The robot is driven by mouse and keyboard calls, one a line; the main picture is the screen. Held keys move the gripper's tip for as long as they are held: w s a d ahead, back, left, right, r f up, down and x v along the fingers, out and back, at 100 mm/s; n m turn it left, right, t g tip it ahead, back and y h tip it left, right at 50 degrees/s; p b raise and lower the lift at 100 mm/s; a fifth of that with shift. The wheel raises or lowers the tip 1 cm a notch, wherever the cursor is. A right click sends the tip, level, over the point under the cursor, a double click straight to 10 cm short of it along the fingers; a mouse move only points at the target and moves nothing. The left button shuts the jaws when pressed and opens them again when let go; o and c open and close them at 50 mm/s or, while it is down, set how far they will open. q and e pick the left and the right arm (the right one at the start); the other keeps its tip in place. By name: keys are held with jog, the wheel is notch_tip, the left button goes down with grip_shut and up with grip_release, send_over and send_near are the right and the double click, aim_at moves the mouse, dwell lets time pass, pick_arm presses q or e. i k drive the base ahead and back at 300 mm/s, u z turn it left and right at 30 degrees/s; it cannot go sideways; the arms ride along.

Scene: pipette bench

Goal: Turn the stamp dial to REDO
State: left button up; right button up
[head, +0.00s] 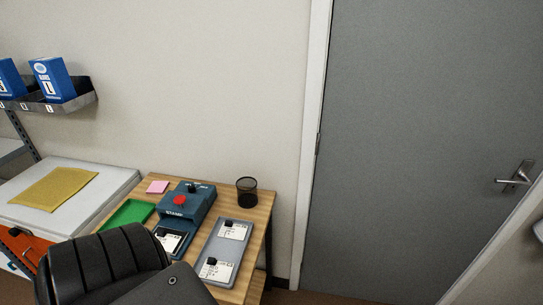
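A blue stamp machine (200,204) stands on the wooden desk, near the wall. A small black knob (192,188), which looks like the dial, sits on its top towards the back. The markings around it are too small to read, so I cannot tell its setting. A red round part (180,200) is in front of the knob, above a pale label. A white card with a black piece lies in the machine's front part (170,241). Neither of my grippers can be made out in the head view.
A grey tray (221,249) with white cards lies right of the machine. A large black shape covers the desk's front left. A grey door (420,130) stands right.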

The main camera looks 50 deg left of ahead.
aim_at(191, 188)
jog(key=z, duration=1.05)
jog(key=k, duration=1.45)
jog(key=u, duration=1.65)
jog(key=i, duration=0.5)
jog(key=u, duration=0.05)
